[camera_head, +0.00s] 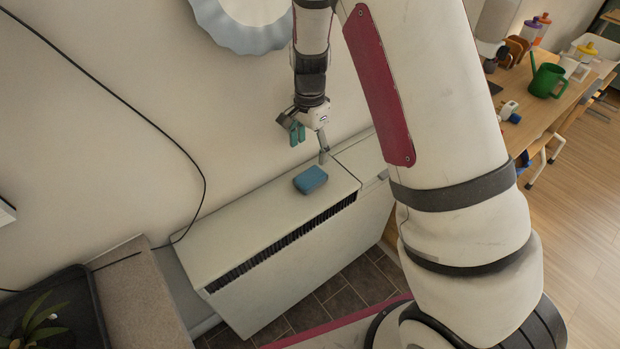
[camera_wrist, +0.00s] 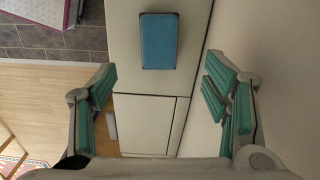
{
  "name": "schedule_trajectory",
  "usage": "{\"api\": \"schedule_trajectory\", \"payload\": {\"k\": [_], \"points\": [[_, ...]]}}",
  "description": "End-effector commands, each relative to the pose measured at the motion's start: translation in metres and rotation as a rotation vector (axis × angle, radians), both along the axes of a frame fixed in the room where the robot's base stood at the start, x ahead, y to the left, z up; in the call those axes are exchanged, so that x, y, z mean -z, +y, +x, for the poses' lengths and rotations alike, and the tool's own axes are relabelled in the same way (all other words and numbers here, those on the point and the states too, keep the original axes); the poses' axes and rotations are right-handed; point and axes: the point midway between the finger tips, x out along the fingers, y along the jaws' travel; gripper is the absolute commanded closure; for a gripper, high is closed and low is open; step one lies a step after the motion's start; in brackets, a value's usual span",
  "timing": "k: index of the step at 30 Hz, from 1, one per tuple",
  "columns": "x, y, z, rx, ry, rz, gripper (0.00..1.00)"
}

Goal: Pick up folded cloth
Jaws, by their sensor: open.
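The folded cloth (camera_head: 310,180) is a small blue block-like bundle lying on the flat top of a white cabinet-like unit (camera_head: 250,222). It also shows in the wrist view as a blue rectangle (camera_wrist: 159,41) at the upper middle. My gripper (camera_head: 311,143) is above the unit's top, a little behind the cloth and apart from it. In the wrist view my gripper (camera_wrist: 163,98) is open, with its green-padded fingers wide apart and nothing between them. The cloth lies beyond the fingertips.
The wall stands close behind the unit. A dark slotted grille (camera_head: 285,240) runs along the unit's front edge. A wooden table (camera_head: 535,100) with a green watering can (camera_head: 546,80) is at the right. A black tray with a plant (camera_head: 45,315) is at the lower left.

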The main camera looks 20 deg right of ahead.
Motion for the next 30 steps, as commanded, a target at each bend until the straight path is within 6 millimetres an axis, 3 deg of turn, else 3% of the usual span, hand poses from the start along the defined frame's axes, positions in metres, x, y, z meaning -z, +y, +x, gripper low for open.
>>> {"api": "schedule_trajectory", "payload": {"k": [3,7,16,24,30], "points": [[0.026,-0.001,-0.001,0.001,0.005,0.000,0.31],[0.046,0.000,-0.001,0.000,0.004,0.001,0.31],[0.068,0.001,-0.002,0.000,0.002,0.000,0.31],[0.105,0.003,-0.003,-0.002,0.004,0.001,0.31],[0.112,0.003,-0.002,-0.002,-0.001,0.001,0.31]]}}
